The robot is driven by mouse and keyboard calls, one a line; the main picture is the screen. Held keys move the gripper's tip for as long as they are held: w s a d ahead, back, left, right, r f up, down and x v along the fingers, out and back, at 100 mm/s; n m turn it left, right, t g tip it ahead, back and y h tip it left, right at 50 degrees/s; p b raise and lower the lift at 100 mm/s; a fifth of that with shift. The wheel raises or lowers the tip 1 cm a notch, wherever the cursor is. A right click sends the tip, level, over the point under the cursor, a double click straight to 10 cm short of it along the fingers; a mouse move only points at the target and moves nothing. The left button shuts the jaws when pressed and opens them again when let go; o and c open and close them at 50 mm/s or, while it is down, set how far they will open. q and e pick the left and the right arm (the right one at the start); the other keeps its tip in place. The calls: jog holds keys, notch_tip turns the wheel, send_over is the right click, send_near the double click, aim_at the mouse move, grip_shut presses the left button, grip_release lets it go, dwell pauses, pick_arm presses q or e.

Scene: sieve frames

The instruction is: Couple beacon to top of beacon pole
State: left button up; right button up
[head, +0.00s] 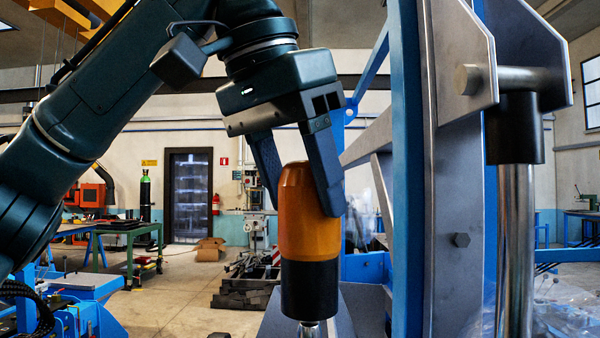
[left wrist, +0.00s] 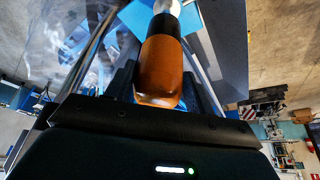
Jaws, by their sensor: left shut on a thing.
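The beacon (head: 308,225) has an orange body with a black lower part and stands upright in the head view. My left gripper (head: 302,200) comes down from above and is shut on its orange upper part, one finger on each side. The silver top of the beacon pole (head: 309,329) shows right under the black part at the lower picture edge. Whether the beacon is seated on the pole or only touches it, I cannot tell. The left wrist view also shows the orange beacon (left wrist: 160,72), its black part and the pale pole (left wrist: 168,6) in line beyond it. My right gripper is not in view.
A blue and grey steel frame (head: 408,150) stands close to the right of the beacon. A silver cylinder rod (head: 515,240) hangs from a bracket farther right. A green workbench (head: 120,240) and dark stacked blocks (head: 245,285) are in the background. Left of the beacon is open air.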

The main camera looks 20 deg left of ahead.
aim_at(300, 222)
pick_arm(q)
jog(key=shift+f, duration=0.15)
dwell(0.4)
jog(key=shift+f, duration=0.15)
jog(key=shift+f+b, duration=0.3)
jog(key=shift+f, duration=0.1)
jog(key=shift+f+b, duration=0.3)
jog(key=shift+f, duration=0.3)
jog(key=shift+f, duration=0.3)
jog(key=shift+f, duration=0.2)
